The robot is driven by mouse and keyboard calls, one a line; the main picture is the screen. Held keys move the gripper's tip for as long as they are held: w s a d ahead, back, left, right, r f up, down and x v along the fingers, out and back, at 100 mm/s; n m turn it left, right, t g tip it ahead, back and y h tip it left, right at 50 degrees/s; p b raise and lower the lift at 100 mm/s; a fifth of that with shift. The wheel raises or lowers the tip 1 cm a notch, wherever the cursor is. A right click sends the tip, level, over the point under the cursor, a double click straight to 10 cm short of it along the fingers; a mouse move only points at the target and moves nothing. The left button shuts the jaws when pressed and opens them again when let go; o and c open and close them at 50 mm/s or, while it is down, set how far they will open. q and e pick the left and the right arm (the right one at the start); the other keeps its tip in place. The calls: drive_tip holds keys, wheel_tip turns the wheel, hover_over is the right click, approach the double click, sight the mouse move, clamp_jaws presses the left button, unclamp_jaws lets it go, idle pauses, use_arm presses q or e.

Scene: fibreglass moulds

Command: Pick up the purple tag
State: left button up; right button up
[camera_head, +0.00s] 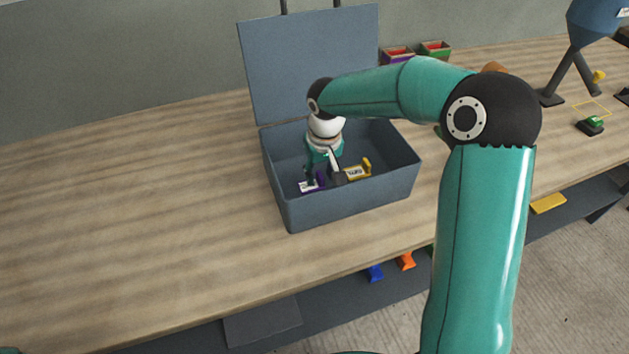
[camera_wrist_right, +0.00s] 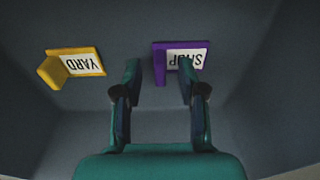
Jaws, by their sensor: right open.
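The purple tag (camera_head: 321,179) lies inside the open blue-grey box (camera_head: 345,204), near its front left. In the right wrist view the purple tag (camera_wrist_right: 159,66) has a white label, seen upside down, that seems to read "SHOP", and an upright purple part at its left end. My right gripper (camera_head: 323,175) reaches down into the box. In the wrist view the right gripper (camera_wrist_right: 160,72) is open, with its fingertips either side of the tag's upright part. One fingertip overlaps the label in the picture; I cannot tell whether it touches. My left gripper is out of view.
A yellow tag (camera_head: 356,173) labelled "YARD" lies to the right of the purple one in the head view. The box walls surround the gripper, and the raised lid (camera_head: 308,62) stands behind. The wooden table (camera_head: 130,210) is clear to the left.

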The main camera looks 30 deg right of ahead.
drive_tip(key=shift+c, duration=0.3)
clamp_jaws()
